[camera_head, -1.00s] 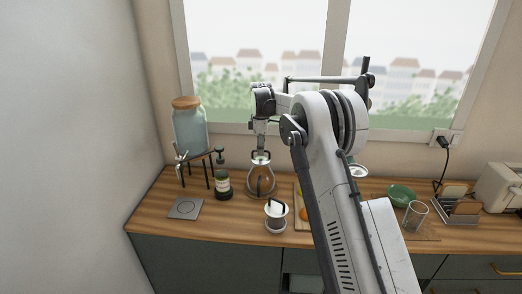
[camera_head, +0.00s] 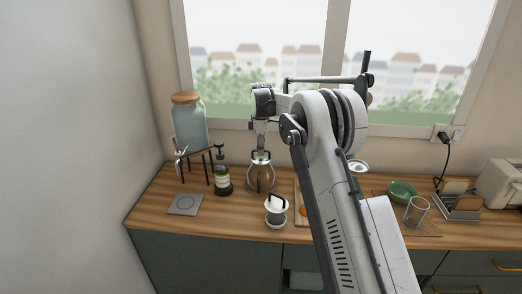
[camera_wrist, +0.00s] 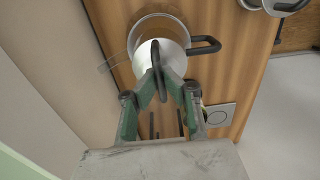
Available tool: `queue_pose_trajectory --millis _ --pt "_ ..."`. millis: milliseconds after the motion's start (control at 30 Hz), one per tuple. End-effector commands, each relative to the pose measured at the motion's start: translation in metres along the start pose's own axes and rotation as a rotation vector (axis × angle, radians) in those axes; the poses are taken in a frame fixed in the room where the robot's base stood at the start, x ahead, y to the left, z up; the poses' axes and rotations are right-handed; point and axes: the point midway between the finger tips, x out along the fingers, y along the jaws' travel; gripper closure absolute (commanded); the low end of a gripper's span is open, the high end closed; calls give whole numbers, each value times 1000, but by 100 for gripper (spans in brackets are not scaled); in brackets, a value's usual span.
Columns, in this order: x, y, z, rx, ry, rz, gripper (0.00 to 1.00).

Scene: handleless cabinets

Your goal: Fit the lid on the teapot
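The clear glass teapot (camera_head: 261,181) stands on the wooden counter, towards the back left. In the wrist view the teapot (camera_wrist: 145,28) has a black side handle to the right and a spout to the left. My gripper (camera_wrist: 161,78) is above it, its green fingers closed in on the upright black loop of the pale round lid (camera_wrist: 164,56). The lid overlaps the teapot's mouth, a little towards the lower side in the wrist view. Whether it touches the rim cannot be told. In the head view my gripper (camera_head: 261,157) is small and points down at the teapot.
A second pot with a white top and black handle (camera_head: 276,212) stands in front. A glass dispenser (camera_head: 190,125) on a stand is at the back left. A flat square plate (camera_head: 184,205) lies nearby.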

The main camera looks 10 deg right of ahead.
Motion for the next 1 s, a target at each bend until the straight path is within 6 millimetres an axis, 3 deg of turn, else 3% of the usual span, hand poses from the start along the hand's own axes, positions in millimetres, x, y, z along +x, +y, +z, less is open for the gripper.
queue_pose_trajectory --millis 467,667,1000 --pt "11 0 0 0 0 0 100" --pt "10 0 0 0 0 0 73" --pt "6 0 0 0 0 0 73"
